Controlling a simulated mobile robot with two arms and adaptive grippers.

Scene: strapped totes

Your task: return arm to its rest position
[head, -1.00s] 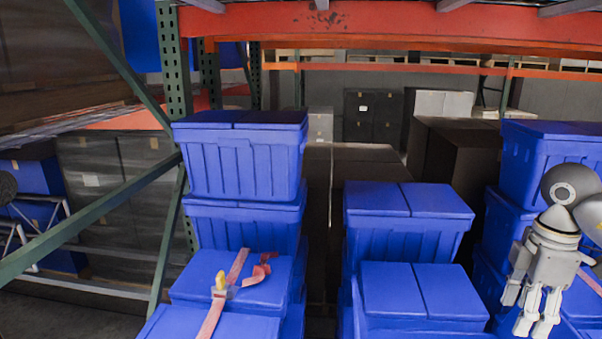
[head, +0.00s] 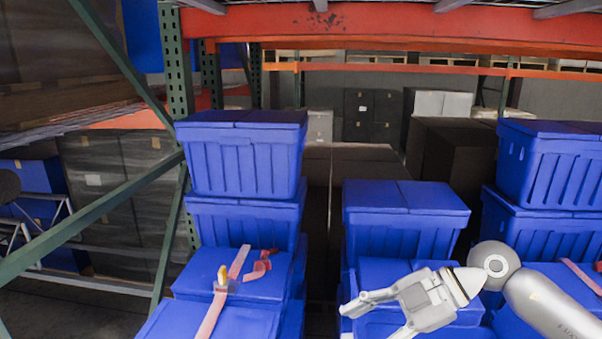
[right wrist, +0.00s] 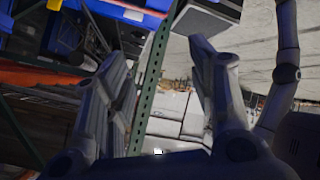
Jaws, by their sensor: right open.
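My right gripper (head: 372,318) shows at the lower right of the head view, in front of the lower middle blue totes. Its fingers are spread and point left, with nothing between them. In the right wrist view its fingers (right wrist: 165,110) stand apart, with a green rack post and pale boxes beyond. My left gripper is not in view. A blue tote (head: 205,318) at the lower left of the head view carries a pink strap (head: 212,312) with a yellow-handled buckle (head: 222,278). The strap runs over the lid, and its loose end lies curled behind.
Stacked blue totes stand at left (head: 245,165), middle (head: 405,230) and right (head: 550,170). Another pink strap (head: 582,276) crosses a tote at right. A green rack post (head: 176,80) and slanted braces stand at left. An orange beam (head: 400,28) spans above.

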